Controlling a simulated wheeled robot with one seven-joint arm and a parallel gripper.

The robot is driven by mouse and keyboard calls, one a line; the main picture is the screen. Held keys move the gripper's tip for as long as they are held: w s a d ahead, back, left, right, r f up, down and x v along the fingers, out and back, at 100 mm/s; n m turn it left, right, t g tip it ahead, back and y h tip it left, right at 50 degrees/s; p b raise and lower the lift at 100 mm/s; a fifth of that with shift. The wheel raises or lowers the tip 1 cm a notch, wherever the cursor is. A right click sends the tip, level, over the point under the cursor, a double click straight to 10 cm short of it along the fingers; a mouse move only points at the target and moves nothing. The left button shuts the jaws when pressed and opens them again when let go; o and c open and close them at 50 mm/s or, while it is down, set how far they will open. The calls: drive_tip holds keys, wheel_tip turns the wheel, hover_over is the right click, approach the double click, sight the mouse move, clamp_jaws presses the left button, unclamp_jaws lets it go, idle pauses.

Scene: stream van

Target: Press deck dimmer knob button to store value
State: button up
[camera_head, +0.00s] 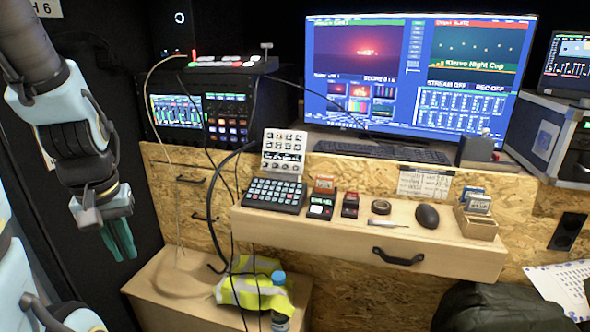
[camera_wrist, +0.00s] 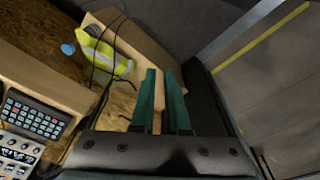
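A dark button deck (camera_head: 275,193) with rows of pale keys sits at the left end of the wooden drawer shelf. A white upright panel (camera_head: 283,152) with rows of small round and square marks stands behind it. The deck (camera_wrist: 33,115) and the panel (camera_wrist: 17,152) also show at the lower left of the wrist view. I cannot make out which part is the dimmer knob. My gripper (camera_head: 119,240) hangs at the left, well apart from the deck, with teal fingers pointing down. In the wrist view its fingers (camera_wrist: 162,88) are slightly apart, with nothing between them.
The drawer shelf (camera_head: 340,232) also holds small devices, a tape roll (camera_head: 381,207), a mouse (camera_head: 427,216) and a card box (camera_head: 476,222). Black cables (camera_head: 212,215) hang left of the deck. A yellow vest (camera_head: 250,285) lies on the low wooden box below. A mixer (camera_head: 230,66) stands above.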

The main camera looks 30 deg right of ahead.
clamp_jaws()
idle(0.8)
idle(0.5)
drive_tip(key=w+d+f+m+y, duration=0.3)
drive_tip(key=w+f+m+y, duration=0.3)
drive_tip(key=m, duration=0.5)
drive_tip(key=w+d+m+t+y, duration=0.2)
drive_tip(key=w+d+m+t, duration=0.4)
drive_tip(key=d+m, duration=0.2)
drive_tip(key=d+r+m+t+h, duration=0.2)
drive_tip(key=d+m+t, duration=0.1)
drive_tip(key=d, duration=0.6)
drive_tip(key=d+r+m+t+h, duration=0.3)
drive_tip(key=d+m, duration=0.3)
drive_tip(key=d, duration=0.3)
drive_tip(key=s+d+r+m+t+h, duration=0.1)
drive_tip(key=d+r+m+t+h, duration=0.2)
drive_tip(key=d, duration=0.6)
drive_tip(key=shift+m+t, duration=0.6)
drive_tip(key=shift+m, duration=0.4)
